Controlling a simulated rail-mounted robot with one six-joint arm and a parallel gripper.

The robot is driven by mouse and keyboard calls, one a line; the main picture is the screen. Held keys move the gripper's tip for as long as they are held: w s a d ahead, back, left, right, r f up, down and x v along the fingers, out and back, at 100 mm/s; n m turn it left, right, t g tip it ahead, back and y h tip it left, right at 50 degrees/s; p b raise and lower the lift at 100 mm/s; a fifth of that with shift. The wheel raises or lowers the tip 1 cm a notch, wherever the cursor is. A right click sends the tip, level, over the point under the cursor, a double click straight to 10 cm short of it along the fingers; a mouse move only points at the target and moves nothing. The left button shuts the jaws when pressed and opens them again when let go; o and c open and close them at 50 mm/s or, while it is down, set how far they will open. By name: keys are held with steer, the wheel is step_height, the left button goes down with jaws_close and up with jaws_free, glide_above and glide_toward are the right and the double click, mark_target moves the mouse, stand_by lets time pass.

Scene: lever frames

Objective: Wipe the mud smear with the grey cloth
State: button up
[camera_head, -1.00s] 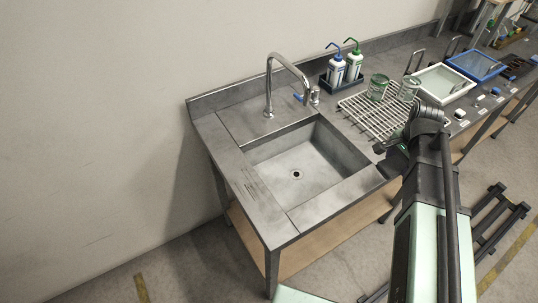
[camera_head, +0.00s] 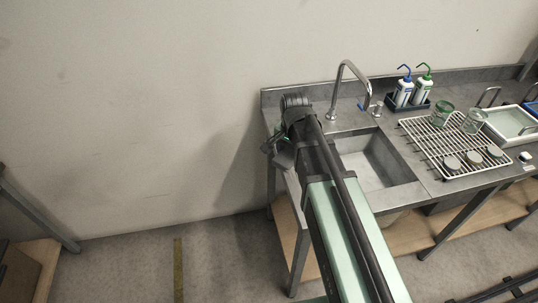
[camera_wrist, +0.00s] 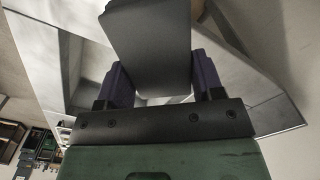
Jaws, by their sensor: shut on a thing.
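My gripper (camera_head: 279,150) is at the left end of the sink counter (camera_head: 345,120) in the head view, its fingers too small to make out there. In the wrist view my gripper (camera_wrist: 163,84) has its two purple fingers shut on a flat grey piece, which looks like the grey cloth (camera_wrist: 152,45). The cloth extends beyond the fingertips and covers the middle of that view. I cannot make out a mud smear in either current view. My arm hides part of the counter left of the sink basin (camera_head: 378,160).
A tall curved tap (camera_head: 337,95) stands behind the basin, close to my arm. To the right are a blue-topped bottle (camera_head: 403,92), a green-topped bottle (camera_head: 422,88) and a white wire rack (camera_head: 450,145) with glass beakers. Bare wall lies to the left.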

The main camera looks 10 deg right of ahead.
mark_target(290, 173)
steer(key=shift+d+f+b, duration=0.15)
steer(key=shift+f+b, duration=0.4)
step_height(290, 173, down, 5)
steer(key=b, duration=0.5)
steer(key=shift+f+b, duration=0.95)
